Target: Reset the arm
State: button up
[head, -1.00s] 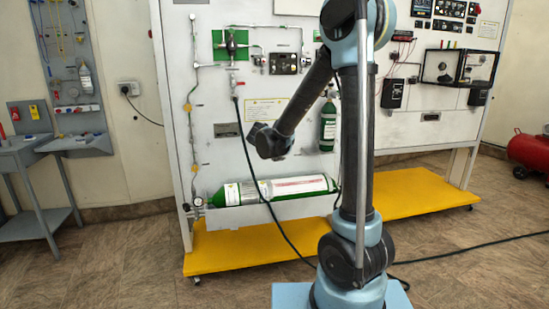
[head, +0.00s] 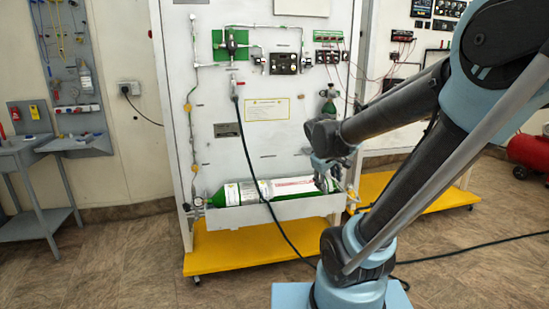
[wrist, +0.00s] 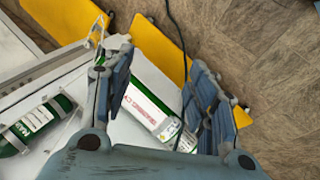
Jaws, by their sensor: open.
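My arm spans the right half of the head view, leaning left toward the training board. My gripper (head: 330,178) hangs in front of the board's lower right part, near the right end of the large green and white cylinder (head: 270,188). In the wrist view my gripper (wrist: 165,95) has its two fingers spread apart, with nothing held between them. The large cylinder (wrist: 150,95) shows beyond and between the fingers. Whether a finger touches anything cannot be told.
The white training board (head: 255,60) stands on a yellow base (head: 240,250). A smaller green cylinder (wrist: 35,125) is at the left of the wrist view. A black hose (head: 275,215) runs down to the floor. A grey bench (head: 25,160) stands left, a red tank (head: 530,152) right.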

jog(key=s+f+m+g+y, duration=0.1)
jog(key=s+f+m, duration=0.2)
jog(key=s, duration=0.5)
jog(key=s+f+m+g+y, duration=0.1)
jog(key=s+f+m+y, duration=0.1)
jog(key=s, duration=0.7)
jog(key=shift+s+a+f+m+g, duration=0.2)
jog(key=shift+f+m+g, duration=0.2)
jog(key=shift+f+m, duration=0.55)
jog(key=shift+w, duration=0.1)
jog(key=shift+w+f, duration=0.2)
jog(key=shift+w, duration=0.25)
